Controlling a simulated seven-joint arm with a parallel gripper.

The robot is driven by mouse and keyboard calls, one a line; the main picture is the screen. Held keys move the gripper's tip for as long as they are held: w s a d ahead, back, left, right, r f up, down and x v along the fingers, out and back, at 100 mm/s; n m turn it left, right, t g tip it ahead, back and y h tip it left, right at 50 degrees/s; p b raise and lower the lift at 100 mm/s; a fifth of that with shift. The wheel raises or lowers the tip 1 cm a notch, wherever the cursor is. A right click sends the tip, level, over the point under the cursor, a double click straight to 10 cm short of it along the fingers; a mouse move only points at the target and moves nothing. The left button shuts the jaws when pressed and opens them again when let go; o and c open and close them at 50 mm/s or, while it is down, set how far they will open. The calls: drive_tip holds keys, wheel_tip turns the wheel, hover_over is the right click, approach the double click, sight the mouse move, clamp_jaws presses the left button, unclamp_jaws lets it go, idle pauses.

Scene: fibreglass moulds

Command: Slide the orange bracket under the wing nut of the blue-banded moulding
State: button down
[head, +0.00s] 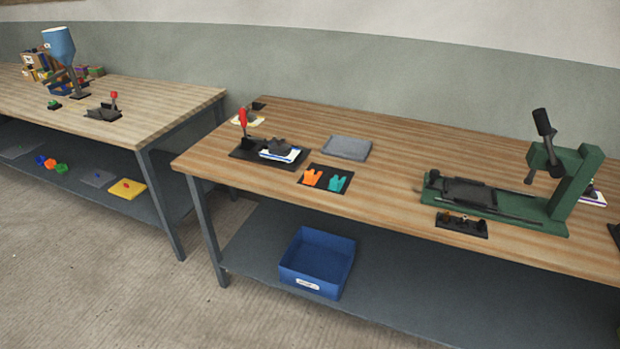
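The orange bracket (312,177) lies on a small black mat (322,192) near the front left of the right-hand bench. It looks forked. A white moulding with a blue band (291,157) sits on a black fixture, just behind and left of the mat. A dark grey part lies on top of the moulding; its wing nut is too small to make out. The bracket and the moulding are apart. My gripper is not in view.
A teal bracket (337,184) lies beside the orange one. A red-handled clamp (243,119) stands upright at the fixture. A grey plate (347,148) lies behind the mat. A green press (560,185) stands at right, with a black rack (461,228) before it. The bench middle is clear.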

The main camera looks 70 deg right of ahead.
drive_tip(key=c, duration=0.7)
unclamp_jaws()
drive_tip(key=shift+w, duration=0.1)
